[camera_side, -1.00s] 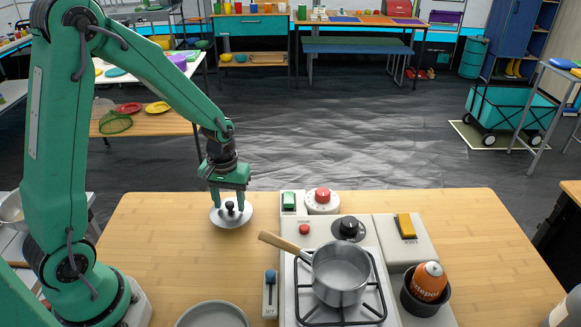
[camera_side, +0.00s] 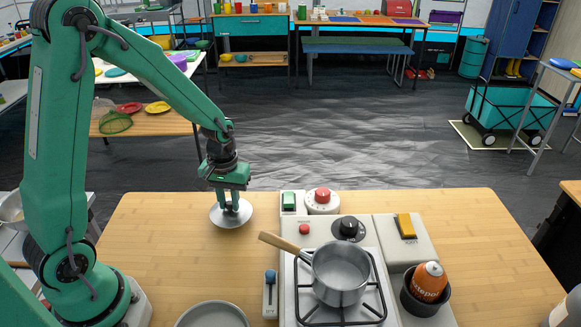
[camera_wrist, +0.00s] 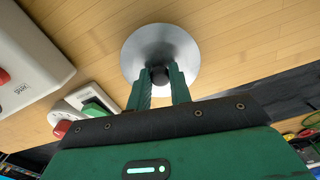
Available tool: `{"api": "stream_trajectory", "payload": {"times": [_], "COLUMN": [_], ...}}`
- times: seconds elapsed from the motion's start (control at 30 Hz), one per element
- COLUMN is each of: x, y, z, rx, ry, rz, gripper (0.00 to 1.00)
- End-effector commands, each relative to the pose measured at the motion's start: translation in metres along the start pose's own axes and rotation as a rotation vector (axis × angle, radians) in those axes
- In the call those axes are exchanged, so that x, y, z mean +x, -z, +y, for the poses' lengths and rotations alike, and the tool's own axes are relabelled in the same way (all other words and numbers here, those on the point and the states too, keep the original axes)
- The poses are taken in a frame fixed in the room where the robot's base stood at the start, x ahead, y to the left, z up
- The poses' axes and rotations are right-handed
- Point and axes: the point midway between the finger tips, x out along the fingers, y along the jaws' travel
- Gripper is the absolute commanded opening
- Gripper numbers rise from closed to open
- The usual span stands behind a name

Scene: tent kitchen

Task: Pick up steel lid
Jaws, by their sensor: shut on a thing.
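The steel lid (camera_side: 231,216) is a round, shiny disc with a dark knob, lying on the wooden table near its back left part. In the wrist view the lid (camera_wrist: 160,48) shows its upper face, with the black knob (camera_wrist: 159,75) at its middle. My gripper (camera_side: 231,206) points down over the lid, its green fingers closed around the knob. In the wrist view my gripper (camera_wrist: 160,80) has one finger on each side of the knob. The lid looks flat on the table; I cannot see any gap beneath it.
A steel pot (camera_side: 341,274) with a wooden handle (camera_side: 284,245) stands on the stove to the right. A control panel with a red-topped dial (camera_side: 322,197) is right of the lid. A grey round dish (camera_side: 212,316) lies at the front. The wooden table (camera_side: 160,240) is clear left of the lid.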

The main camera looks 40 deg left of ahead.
Motion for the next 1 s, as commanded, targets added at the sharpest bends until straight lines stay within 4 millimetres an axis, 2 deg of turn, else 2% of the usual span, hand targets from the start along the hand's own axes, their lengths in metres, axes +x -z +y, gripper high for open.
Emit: {"api": "stream_trajectory", "payload": {"times": [0.27,0.53,1.0], "x": [-0.011,-0.044,-0.089], "y": [0.001,0.0,-0.068], "z": [0.0,0.001,0.046], "rx": [0.0,0.001,0.006], "ry": [-0.001,-0.002,-0.001], "rz": [0.002,0.005,0.002], "gripper": [0.0,0.0,0.0]}}
